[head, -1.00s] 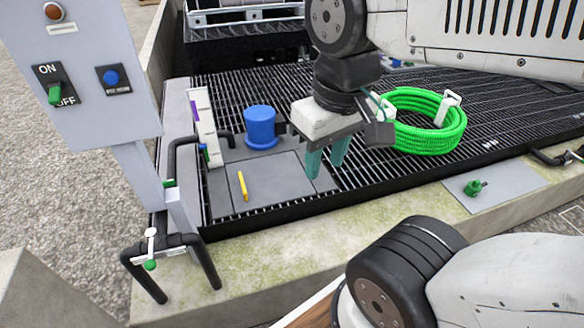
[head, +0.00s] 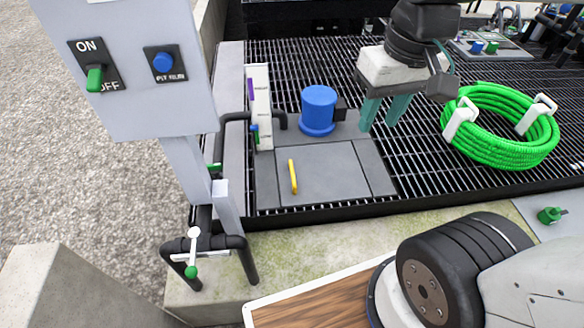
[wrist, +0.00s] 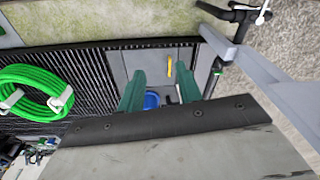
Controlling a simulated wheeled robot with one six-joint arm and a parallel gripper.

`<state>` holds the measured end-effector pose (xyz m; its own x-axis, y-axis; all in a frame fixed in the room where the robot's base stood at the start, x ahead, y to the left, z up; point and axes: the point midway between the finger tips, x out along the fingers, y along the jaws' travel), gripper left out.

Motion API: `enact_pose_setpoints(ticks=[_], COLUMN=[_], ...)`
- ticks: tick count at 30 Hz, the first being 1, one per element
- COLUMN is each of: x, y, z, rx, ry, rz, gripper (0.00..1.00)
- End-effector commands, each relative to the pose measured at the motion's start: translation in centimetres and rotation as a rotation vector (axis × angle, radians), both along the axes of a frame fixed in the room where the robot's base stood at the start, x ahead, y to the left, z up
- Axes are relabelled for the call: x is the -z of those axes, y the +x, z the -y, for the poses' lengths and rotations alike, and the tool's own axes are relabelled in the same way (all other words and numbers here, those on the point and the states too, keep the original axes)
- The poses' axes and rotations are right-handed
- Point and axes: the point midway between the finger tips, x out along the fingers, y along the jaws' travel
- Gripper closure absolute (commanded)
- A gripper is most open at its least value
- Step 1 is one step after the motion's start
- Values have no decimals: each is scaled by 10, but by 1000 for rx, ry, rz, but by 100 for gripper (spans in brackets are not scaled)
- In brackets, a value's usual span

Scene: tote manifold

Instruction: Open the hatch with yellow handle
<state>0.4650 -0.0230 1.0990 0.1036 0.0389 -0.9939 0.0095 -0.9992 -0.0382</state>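The hatch (head: 325,178) is a flat grey panel set in the black grating, and it looks closed. Its yellow handle (head: 293,176) is a thin upright bar on the panel's left part. The handle also shows in the wrist view (wrist: 169,69), beyond my gripper and between its fingers. My gripper (head: 384,128) has two teal fingers spread apart with nothing between them. It is above the grating, to the right of the handle and apart from it.
A blue cylinder (head: 319,109) stands behind the hatch. A white post (head: 259,105) and black pipes (head: 222,140) stand at its left. A grey control box (head: 128,70) is further left. A coiled green hose (head: 500,125) lies right on the grating.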

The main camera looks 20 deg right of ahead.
Motion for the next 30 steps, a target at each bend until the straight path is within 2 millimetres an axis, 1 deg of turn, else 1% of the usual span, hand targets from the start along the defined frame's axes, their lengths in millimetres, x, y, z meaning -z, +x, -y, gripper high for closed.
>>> enact_pose_setpoints(ticks=[1, 3, 8, 9, 11, 12, 14, 15, 17, 18, 20, 21, 23, 24, 26, 27, 29, 30], x=[3, 8, 25, 31, 42, 50, 62, 72, 87, 98, 116, 129, 149, 163, 186, 201, 226, 243], y=[17, 41, 96, 110, 130, 143, 163, 176, 195, 208, 225, 237, 253, 263, 278, 287, 300, 307], z=[-2, -4, -10, -12, -14, -15, -17, -18, -19, -20, -20, -20, -21, -21, -20, -20, -19, -18], rx=[0, -1, 0, 1, 4, 6, 10, 14, 21, 25, 33, 40, 49, 55, 67, 73, 86, 94], ry=[13, 33, 75, 85, 99, 108, 120, 129, 140, 146, 156, 161, 169, 173, 180, 181, 186, 187], rz=[-12, -18, -29, -29, -32, -35, -39, -40, -43, -45, -48, -49, -53, -56, -58, -60, -62, -65], gripper=[65, 65, 65, 65, 65, 65, 65, 65, 65, 65, 65, 65, 65, 65, 65, 65, 65, 65])
